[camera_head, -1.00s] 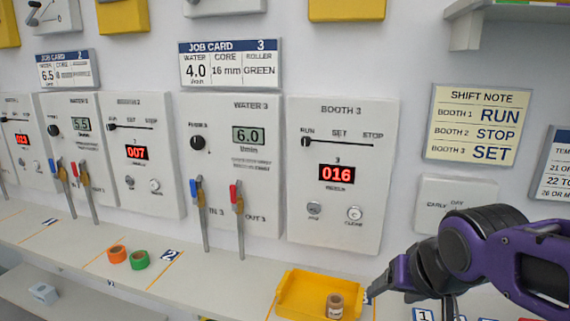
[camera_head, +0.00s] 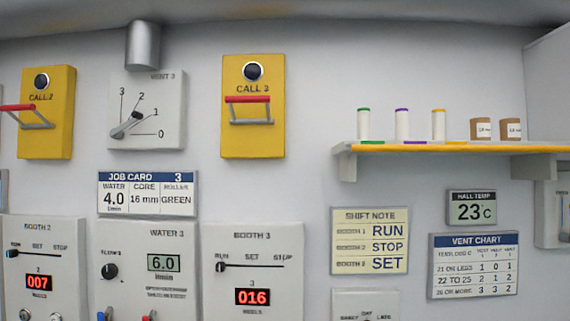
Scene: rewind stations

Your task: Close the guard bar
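The yellow CALL 3 box (camera_head: 253,143) hangs on the upper wall. A red-topped guard bar (camera_head: 248,99) with grey arms sits on its front, below the round dark button (camera_head: 252,71), which is uncovered. The yellow CALL 2 box (camera_head: 48,143) at the far left has a similar red bar (camera_head: 16,107), below its uncovered button (camera_head: 41,81). My gripper and arm are out of the picture now.
The VENT 3 dial (camera_head: 140,132) is between the call boxes. A shelf (camera_head: 455,149) with spools and small brown boxes juts out at right. Job card (camera_head: 148,193), shift note (camera_head: 370,240) and booth panels lie below.

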